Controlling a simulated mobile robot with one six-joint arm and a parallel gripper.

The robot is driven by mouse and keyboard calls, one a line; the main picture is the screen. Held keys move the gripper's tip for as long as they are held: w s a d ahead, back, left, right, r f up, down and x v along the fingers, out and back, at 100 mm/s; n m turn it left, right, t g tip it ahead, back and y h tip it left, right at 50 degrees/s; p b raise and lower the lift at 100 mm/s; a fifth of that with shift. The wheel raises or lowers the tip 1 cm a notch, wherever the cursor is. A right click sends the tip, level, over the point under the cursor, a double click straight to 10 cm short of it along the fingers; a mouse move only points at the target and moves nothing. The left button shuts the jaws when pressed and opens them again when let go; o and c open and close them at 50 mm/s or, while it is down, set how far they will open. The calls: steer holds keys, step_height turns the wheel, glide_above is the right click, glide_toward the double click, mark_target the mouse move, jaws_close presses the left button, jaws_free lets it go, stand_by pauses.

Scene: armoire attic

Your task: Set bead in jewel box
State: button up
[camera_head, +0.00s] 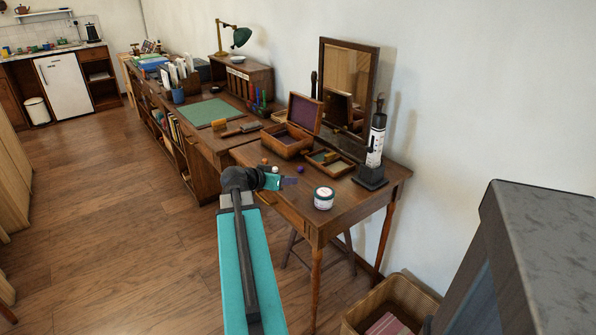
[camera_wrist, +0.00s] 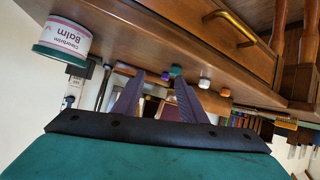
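The wooden jewel box (camera_head: 284,149) stands open on the dressing table, its lid raised with a purple lining (camera_head: 304,114). A purple bead (camera_head: 301,169), a white bead (camera_head: 275,169) and an orange bead (camera_head: 265,160) lie on the tabletop in front of it. The wrist view is upside down and shows the purple bead (camera_wrist: 176,71), the white bead (camera_wrist: 204,83) and the orange bead (camera_wrist: 225,92). A small teal spot beside the purple bead may be another bead. My gripper (camera_head: 290,182) is open at the table's front edge; its fingers (camera_wrist: 159,76) are apart and hold nothing visible.
A balm jar (camera_head: 324,199) stands to the right of my gripper. A wooden tray (camera_head: 331,162), a dark-based white device (camera_head: 373,155) and a mirror (camera_head: 347,70) are behind. A wicker basket (camera_head: 393,295) sits on the floor at right. The left floor is clear.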

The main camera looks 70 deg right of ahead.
steer(key=shift+w+d+f+y+b, duration=0.2)
steer(key=shift+w+d+y+b, duration=0.1)
steer(key=shift+y+b, duration=0.45)
steer(key=shift+w+d+r+t+y+b, duration=0.25)
steer(key=shift+w+r+y+b, duration=0.35)
steer(key=shift+b, duration=0.5)
step_height(320, 180, up, 7)
steer(key=s+d+t+b, duration=0.1)
steer(key=b, duration=0.5)
steer(key=shift+d+r+m, duration=0.15)
steer(key=shift+d+m, duration=0.1)
steer(key=shift+m, duration=0.15)
steer(key=shift+d, duration=0.1)
steer(key=b, duration=0.2)
glide_toward(301, 169)
steer(key=shift+d+f, duration=0.4)
steer(key=shift+d, duration=0.35)
steer(key=shift+d+f, duration=0.45)
steer(key=shift+d, duration=0.35)
